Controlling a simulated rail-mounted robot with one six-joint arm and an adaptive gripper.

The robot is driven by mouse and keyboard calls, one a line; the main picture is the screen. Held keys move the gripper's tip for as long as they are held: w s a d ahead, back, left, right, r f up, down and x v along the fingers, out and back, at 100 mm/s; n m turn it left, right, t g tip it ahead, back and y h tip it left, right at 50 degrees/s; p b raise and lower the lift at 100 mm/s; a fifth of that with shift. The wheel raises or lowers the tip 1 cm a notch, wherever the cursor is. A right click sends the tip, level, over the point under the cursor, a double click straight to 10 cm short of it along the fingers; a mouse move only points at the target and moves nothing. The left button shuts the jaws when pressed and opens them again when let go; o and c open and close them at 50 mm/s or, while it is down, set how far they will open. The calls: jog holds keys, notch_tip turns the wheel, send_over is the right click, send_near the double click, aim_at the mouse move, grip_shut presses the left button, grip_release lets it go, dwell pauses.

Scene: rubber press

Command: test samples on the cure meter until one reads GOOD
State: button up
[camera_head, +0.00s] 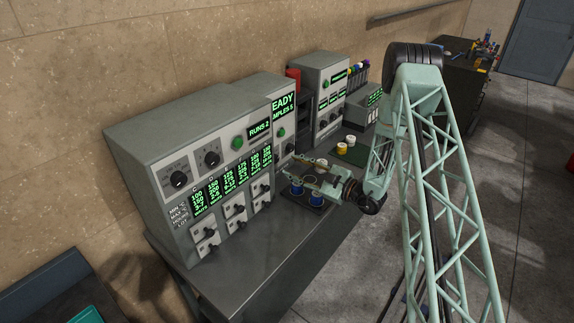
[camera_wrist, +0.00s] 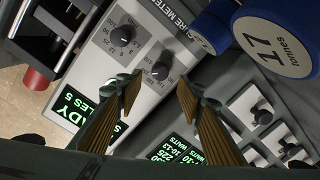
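The cure meter (camera_wrist: 135,55) shows in the wrist view with its name label partly hidden by a blue cylinder. In the head view the display (camera_head: 283,104) ends in "EADY" and "MPLES 5"; no GOOD shows. My gripper (camera_head: 308,181) hovers at the front of the bench, near two blue cylinders (camera_head: 317,197) on a dark tray. In the wrist view my gripper (camera_wrist: 158,85) has its fingers apart with nothing seen between them. I cannot tell which objects are samples.
A large grey cabinet (camera_head: 150,150) with "RUNS 2" display, knobs and switches stands at the left. The front bench (camera_head: 255,285) is clear.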

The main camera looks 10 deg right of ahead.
jog(key=shift+v, duration=2.35)
jog(key=shift+r, duration=0.1)
